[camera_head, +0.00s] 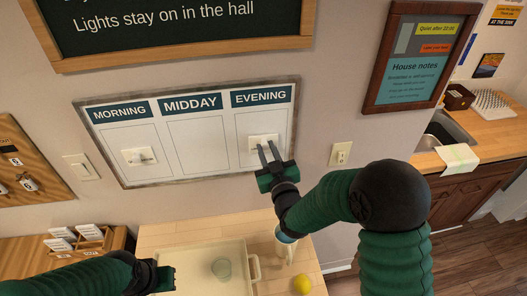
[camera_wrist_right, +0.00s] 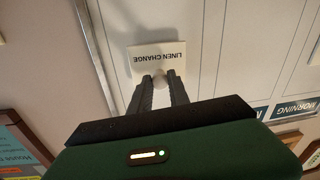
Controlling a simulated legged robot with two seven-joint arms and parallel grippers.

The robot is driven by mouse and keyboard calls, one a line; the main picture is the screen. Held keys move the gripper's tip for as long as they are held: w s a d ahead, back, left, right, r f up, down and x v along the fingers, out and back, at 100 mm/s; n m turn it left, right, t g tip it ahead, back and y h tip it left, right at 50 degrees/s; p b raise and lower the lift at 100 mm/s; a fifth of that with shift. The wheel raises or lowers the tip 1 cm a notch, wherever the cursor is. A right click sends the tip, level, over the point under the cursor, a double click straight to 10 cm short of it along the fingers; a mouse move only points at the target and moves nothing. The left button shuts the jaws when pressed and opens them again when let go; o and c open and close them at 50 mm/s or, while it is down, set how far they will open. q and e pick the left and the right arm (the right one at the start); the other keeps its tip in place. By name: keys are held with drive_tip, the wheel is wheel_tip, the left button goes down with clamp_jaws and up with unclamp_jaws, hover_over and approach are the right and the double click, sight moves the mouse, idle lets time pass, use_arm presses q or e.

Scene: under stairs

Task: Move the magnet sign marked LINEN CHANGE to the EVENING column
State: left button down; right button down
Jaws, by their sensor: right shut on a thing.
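The white magnet sign marked LINEN CHANGE (camera_wrist_right: 163,54) shows upside down in the right wrist view, with a round knob on its face. In the head view the sign (camera_head: 256,140) is in the EVENING column (camera_head: 261,97) of the framed board, at or against its surface. My right gripper (camera_head: 268,148) is shut on the sign's knob; its fingers (camera_wrist_right: 160,82) also show in the right wrist view. My left gripper (camera_head: 166,279) is low at the left, away from the board; its fingers are not clear.
Another white magnet sign (camera_head: 139,157) sits in the MORNING column; the MIDDAY column (camera_head: 198,145) is empty. A light switch (camera_head: 340,154) is right of the board.

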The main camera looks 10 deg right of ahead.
drive_tip(key=shift+a, duration=0.3)
drive_tip(key=shift+d+b, duration=0.35)
drive_tip(key=shift+d, duration=0.2)
drive_tip(key=shift+d+f, duration=0.1)
drive_tip(key=shift+d, duration=0.65)
drive_tip(key=c, duration=1.9)
unclamp_jaws()
drive_tip(key=shift+a, duration=0.3)
drive_tip(key=shift+c, duration=0.9)
drive_tip(key=shift+a, duration=0.35)
clamp_jaws()
use_arm(q)
drive_tip(key=shift+a+f, duration=0.45)
drive_tip(key=shift+f, duration=0.25)
use_arm(e)
drive_tip(key=shift+w+d, duration=0.3)
drive_tip(key=shift+d, duration=0.15)
